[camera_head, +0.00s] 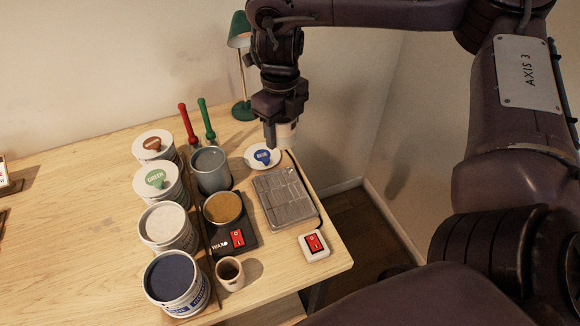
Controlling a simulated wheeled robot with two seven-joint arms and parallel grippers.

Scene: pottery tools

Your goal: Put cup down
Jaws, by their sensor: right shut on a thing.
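My right gripper (272,124) comes down from the top of the picture and is shut on a small pale cup (287,133). The gripper hides part of that cup. The cup is near the table's far right edge, behind the metal panel; I cannot tell whether it touches the table. A second small pale cup (230,275) with dark contents stands upright near the table's front edge. My left gripper is not in view.
Several tubs line up on the left, including a blue-filled one (176,281). A grey pot (211,170), a wax heater (240,240), a blue-labelled lid (254,164), a metal panel (285,198) and a switch box (313,247) crowd the right. A green lamp (241,38) stands behind.

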